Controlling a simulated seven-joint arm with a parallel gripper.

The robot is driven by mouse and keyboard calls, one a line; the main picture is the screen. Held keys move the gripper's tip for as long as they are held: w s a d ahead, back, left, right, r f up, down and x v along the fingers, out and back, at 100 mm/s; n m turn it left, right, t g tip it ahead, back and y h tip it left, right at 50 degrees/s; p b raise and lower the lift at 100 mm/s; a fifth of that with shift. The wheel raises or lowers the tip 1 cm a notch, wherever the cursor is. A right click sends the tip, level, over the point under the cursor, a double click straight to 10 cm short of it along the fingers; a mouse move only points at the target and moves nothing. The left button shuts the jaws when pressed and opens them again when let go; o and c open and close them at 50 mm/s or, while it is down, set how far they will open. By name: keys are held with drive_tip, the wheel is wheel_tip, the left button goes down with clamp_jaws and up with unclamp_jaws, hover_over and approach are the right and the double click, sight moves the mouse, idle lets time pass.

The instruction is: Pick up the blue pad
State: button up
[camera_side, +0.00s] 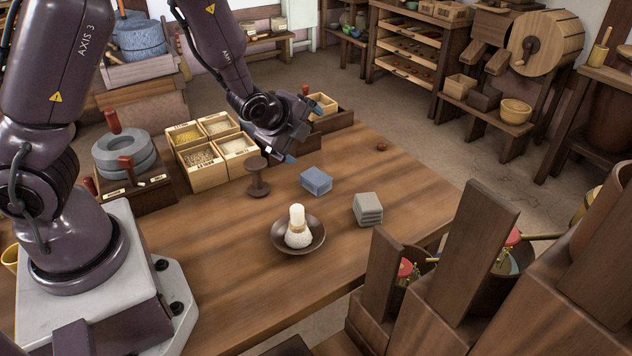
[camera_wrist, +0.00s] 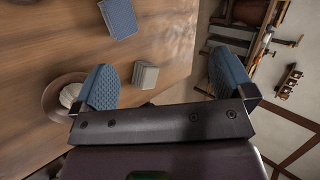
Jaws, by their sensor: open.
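The blue pad (camera_side: 316,181) is a small blue block lying flat on the wooden table, right of a dark spool-shaped stand. It also shows in the wrist view (camera_wrist: 119,18), cut by the top edge. My gripper (camera_side: 299,131) is above the table, behind and above the pad in the side view, apart from it. In the wrist view my gripper (camera_wrist: 165,88) has its two blue ridged fingers spread wide with nothing between them. The pad lies beyond the left finger there.
A grey stacked block (camera_side: 368,209) and a dark bowl with a whisk (camera_side: 298,233) stand near the pad. The dark spool stand (camera_side: 258,177) is left of it. Wooden boxes of grain (camera_side: 208,153) stand at the back left.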

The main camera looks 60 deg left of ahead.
sight(314, 177)
drive_tip(key=w+a+f+m+t, duration=0.1)
drive_tip(key=f+m, duration=0.4)
drive_tip(key=m, duration=0.1)
drive_tip(key=w+a+f+m+t, duration=0.1)
drive_tip(key=f+m+t, duration=0.1)
drive_tip(key=f+m, duration=0.3)
drive_tip(key=w+f+m+t+h, duration=0.1)
drive_tip(key=f+m, duration=0.3)
drive_tip(key=m, duration=0.4)
drive_tip(key=shift+w+a+f+t, duration=0.1)
drive_tip(key=shift+a+f+t, duration=0.3)
drive_tip(key=shift+x, duration=1.4)
drive_tip(key=shift+w+r, duration=0.1)
drive_tip(key=shift+r, duration=0.1)
drive_tip(key=shift+c, duration=0.5)
drive_tip(key=c, duration=0.9)
